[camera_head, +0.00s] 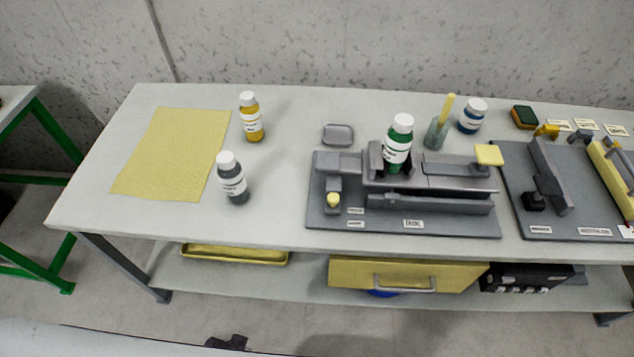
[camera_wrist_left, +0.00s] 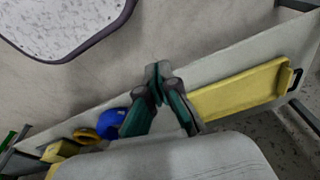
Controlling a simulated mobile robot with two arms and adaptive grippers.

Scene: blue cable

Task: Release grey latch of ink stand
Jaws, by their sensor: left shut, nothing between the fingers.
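The grey ink stand (camera_head: 420,225) lies on the table right of the middle in the head view, with a label near its front edge. A green bottle (camera_head: 398,145) with a white label and white cap stands upright in its grey holder. A yellow knob (camera_head: 333,200) sits at the stand's left and a yellow pad (camera_head: 488,154) at its right end. I cannot tell which grey part is the latch. My left gripper (camera_wrist_left: 158,78) shows only in the left wrist view, shut and empty, away from the stand. My right gripper is in neither view.
A yellow bottle (camera_head: 251,118) and a dark grey bottle (camera_head: 231,178) stand near a yellow sheet (camera_head: 175,155). Behind the stand are a small grey dish (camera_head: 338,134), a brush cup (camera_head: 436,133) and a blue bottle (camera_head: 472,116). A yellow tray (camera_wrist_left: 240,90) lies on the lower shelf.

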